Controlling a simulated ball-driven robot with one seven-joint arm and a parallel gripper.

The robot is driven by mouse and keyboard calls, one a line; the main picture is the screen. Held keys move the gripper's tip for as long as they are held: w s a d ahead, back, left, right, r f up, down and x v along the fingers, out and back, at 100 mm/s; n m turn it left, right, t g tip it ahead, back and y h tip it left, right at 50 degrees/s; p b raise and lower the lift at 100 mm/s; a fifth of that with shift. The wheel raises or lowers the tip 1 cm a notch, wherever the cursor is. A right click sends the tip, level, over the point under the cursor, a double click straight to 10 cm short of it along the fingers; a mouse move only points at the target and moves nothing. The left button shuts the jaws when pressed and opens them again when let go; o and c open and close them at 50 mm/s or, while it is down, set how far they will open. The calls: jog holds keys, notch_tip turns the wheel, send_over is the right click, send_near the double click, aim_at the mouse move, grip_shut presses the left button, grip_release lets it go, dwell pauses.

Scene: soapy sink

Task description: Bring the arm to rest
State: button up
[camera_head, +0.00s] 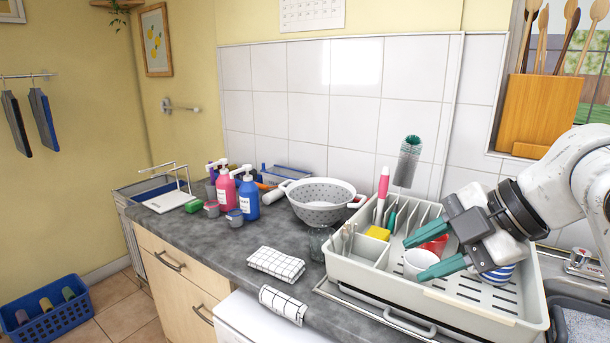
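My gripper (412,260) is over the dish rack at the right, reaching in from the right edge. Its two green fingers are spread apart, pointing left. A white cup (416,262) shows between and behind the fingers. I cannot tell whether they touch it. My white arm (575,175) bends down from the right side of the picture, and its base is out of view.
The pale dish rack (385,286) also holds a red item (437,244), a yellow sponge (378,233) and a blue-striped cup (498,276). A colander (322,201), bottles (226,190) and a checked cloth (276,264) lie left. A utensil block (537,112) stands behind my arm.

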jog(key=s+f+m+t+h, duration=0.1)
jog(key=s+f+m, duration=0.3)
jog(key=f+m, duration=0.7)
jog(key=s+f+m, duration=0.3)
jog(key=f+m, duration=0.1)
jog(key=f, duration=1.2)
jog(key=s+d+f+m+g+h, duration=0.1)
jog(key=s+d+f+m+h, duration=0.1)
jog(key=s+f, duration=0.3)
jog(key=s+d+f+m+g+h, duration=0.2)
jog(key=s+d+f, duration=0.3)
jog(key=s, duration=0.6)
jog(key=s+d+f+m+g+h, duration=0.1)
jog(key=s+d+f+m+h, duration=0.1)
jog(key=s, duration=0.6)
notch_tip(320, 180, down, 3)
jog(key=shift+d+f+m+g, duration=0.15)
jog(key=shift+d+m+g, duration=0.15)
jog(key=shift+d+m, duration=0.7)
jog(key=shift+a, duration=0.15)
